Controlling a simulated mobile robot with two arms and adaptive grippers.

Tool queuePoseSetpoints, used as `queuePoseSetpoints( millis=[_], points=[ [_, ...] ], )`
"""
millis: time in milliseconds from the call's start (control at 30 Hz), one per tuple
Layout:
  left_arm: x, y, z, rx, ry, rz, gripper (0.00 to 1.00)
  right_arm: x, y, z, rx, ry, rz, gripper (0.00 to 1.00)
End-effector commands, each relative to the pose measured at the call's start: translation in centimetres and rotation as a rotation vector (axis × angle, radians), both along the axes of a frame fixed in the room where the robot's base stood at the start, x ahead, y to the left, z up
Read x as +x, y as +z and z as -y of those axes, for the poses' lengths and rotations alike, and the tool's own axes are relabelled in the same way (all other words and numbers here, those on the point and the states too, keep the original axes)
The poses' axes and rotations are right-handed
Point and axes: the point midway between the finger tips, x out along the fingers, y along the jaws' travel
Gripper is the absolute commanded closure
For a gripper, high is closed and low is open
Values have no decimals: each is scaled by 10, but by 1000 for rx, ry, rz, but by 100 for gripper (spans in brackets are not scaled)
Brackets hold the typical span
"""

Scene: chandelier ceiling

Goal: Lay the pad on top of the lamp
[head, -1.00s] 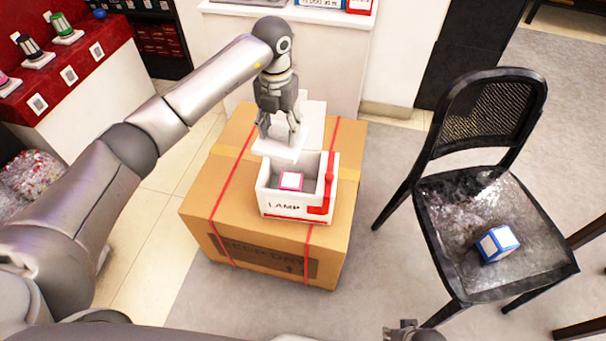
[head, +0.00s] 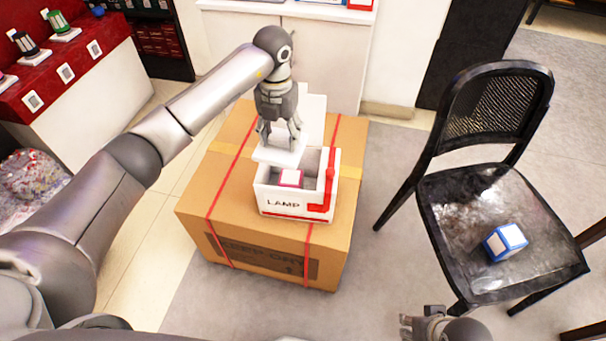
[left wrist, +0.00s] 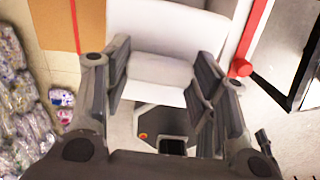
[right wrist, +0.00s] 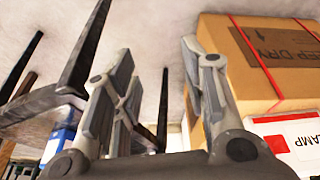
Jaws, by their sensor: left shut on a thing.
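A white open box marked LAMP (head: 264,190) stands on a large cardboard carton, with a red piece on its right side. Inside it lies a small white-and-pink block (head: 290,178), probably the lamp. My left gripper (head: 279,142) points down and is shut on a flat white pad (head: 277,156), held at the box's back left rim. The pad also shows between the fingers in the left wrist view (left wrist: 155,72). Whether it touches the rim I cannot tell. My right gripper (right wrist: 155,85) is open and empty, low at the front in the head view (head: 412,322).
The carton (head: 228,190) has red straps. A white panel (head: 313,110) rises behind the box. A red-topped display counter (head: 60,60) is at the left. Grey floor lies between carton and chair.

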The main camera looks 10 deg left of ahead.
Motion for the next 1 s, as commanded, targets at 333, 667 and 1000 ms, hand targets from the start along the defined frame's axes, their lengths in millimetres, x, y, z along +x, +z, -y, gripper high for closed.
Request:
queuePoseSetpoints(
  millis=[333,667,1000],
  points=[
    [0,-15,0,1,-1,0,60,-10,39,2,1,-2,22,60],
    [0,-16,0,1,-1,0,60,-13,47,3,0,-4,24,60],
    [0,-16,0,1,-1,0,22,-13,47,3,0,-4,24,60]
  ],
)
